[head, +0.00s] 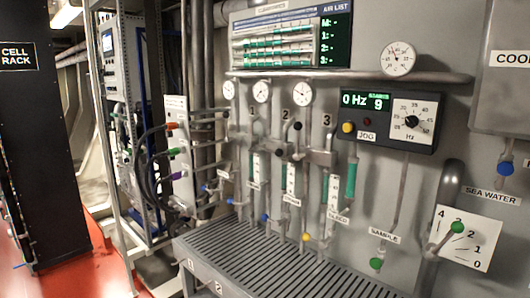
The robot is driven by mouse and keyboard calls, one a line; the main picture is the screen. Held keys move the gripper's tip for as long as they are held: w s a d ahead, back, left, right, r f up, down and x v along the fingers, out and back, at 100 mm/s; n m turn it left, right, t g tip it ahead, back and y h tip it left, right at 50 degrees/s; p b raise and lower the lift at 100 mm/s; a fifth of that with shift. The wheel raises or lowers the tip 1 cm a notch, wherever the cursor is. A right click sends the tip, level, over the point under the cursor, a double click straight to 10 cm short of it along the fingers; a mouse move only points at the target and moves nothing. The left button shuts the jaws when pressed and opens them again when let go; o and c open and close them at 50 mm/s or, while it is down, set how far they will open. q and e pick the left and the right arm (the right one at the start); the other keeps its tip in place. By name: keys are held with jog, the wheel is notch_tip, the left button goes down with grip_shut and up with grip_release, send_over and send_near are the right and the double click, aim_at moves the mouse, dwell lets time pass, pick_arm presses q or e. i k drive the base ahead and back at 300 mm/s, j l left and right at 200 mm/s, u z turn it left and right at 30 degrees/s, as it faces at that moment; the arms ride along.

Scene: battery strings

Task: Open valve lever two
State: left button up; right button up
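A grey wall panel holds a row of pipe stations marked with numbers. The number 2 label (285,114) is on the middle station, between the number 3 label (327,120) and a station on the left. Below it are thin pipes, a clear and green tube (291,179) and small levers. A lever with a yellow ball end (305,237) hangs down low, and a blue ball end (265,217) shows to its left. I cannot tell which lever is number two or whether it is open. Neither of my grippers is in view.
A slatted grey bench (290,262) runs below the stations. A control box (390,121) reads 0 Hz. A green-ended lever (457,227) lies across a 0 to 4 scale at right. A black cell rack (45,150) stands at left beside red floor.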

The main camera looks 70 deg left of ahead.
aim_at(279, 152)
jog(key=j+u, duration=0.1)
jog(key=u, duration=2.2)
